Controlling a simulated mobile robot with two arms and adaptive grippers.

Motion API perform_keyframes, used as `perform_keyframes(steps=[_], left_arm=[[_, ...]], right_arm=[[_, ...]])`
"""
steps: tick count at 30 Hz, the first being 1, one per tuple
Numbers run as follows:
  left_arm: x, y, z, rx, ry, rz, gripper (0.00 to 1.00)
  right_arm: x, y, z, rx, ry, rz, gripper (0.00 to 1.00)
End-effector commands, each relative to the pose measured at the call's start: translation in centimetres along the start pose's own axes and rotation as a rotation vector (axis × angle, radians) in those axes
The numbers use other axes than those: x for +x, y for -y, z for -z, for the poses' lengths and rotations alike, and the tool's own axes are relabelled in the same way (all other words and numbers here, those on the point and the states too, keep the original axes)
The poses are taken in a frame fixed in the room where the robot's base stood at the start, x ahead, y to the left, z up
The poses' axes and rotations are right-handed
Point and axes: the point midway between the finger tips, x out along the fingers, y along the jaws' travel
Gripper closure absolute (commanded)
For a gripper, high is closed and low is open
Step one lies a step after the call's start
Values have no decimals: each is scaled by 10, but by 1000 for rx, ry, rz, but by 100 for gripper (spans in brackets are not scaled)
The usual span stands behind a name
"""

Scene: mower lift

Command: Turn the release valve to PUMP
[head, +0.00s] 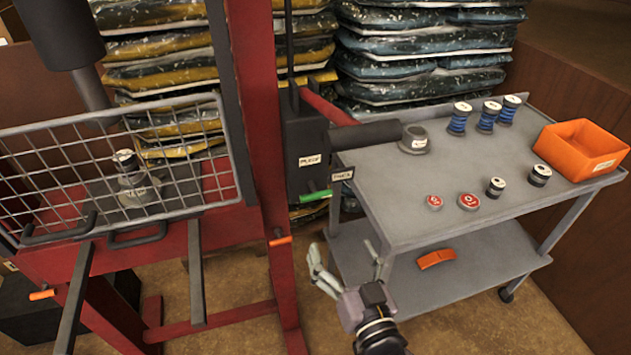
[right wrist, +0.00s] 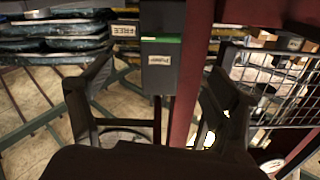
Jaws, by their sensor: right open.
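The release valve's green lever (head: 315,196) sticks out low on the dark pump block (head: 305,135) beside the red press post. It lies nearly level and points right, toward a small label plate (head: 342,174); that plate reads FREE (right wrist: 127,30) in the right wrist view. The PUMP label (head: 310,160) is on the block's face. The lever shows as a thin green strip (right wrist: 162,39) in the right wrist view. My right gripper (head: 343,250) is open and empty, below and in front of the lever, apart from it. My left gripper is out of view.
A red press frame (head: 262,120) with a wire guard (head: 110,165) stands at left. A grey cart (head: 400,195) at right holds spools, small round parts and an orange bin (head: 580,150). An orange part (head: 436,259) lies on its lower shelf. Stacked bags stand behind.

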Motion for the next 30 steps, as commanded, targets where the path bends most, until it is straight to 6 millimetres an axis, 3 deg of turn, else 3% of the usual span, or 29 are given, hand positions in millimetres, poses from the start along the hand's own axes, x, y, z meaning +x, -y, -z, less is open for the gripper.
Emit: perform_keyframes(steps=[5,9,21,30], left_arm=[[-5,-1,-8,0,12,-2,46],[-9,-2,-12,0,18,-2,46],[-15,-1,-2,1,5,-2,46],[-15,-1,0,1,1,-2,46]], right_arm=[[22,0,2,-2,-3,1,13],[52,1,3,-3,-3,1,13],[137,0,1,-2,0,0,13],[169,0,0,0,0,1,13]])
